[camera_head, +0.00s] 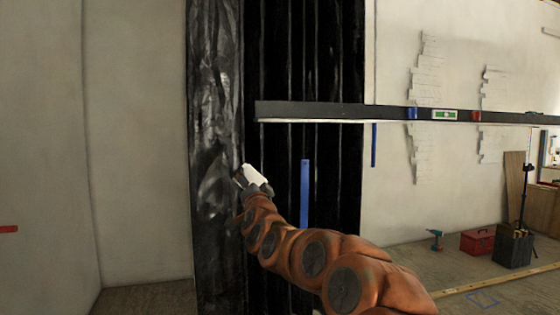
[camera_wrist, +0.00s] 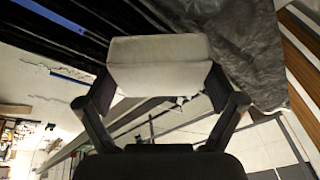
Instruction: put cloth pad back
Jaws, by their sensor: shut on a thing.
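The cloth pad (camera_wrist: 158,50) is a pale, off-white block. My gripper (camera_wrist: 158,82) is shut on it, with one dark finger on each side, as the wrist view shows. In the head view the pad (camera_head: 256,175) is a small white shape at the end of my orange arm, in front of the black wall strip. My gripper (camera_head: 250,183) is partly hidden behind the pad and wrist there. I cannot tell whether the pad touches the wall.
A long dark level (camera_head: 385,112) runs across the wall above and right of my gripper. A blue strip (camera_head: 304,193) is on the black ribbed panel (camera_head: 330,60). Crinkled black sheeting (camera_head: 215,90) hangs at left. A red toolbox (camera_head: 478,241) and a drill (camera_head: 436,239) stand on the floor at right.

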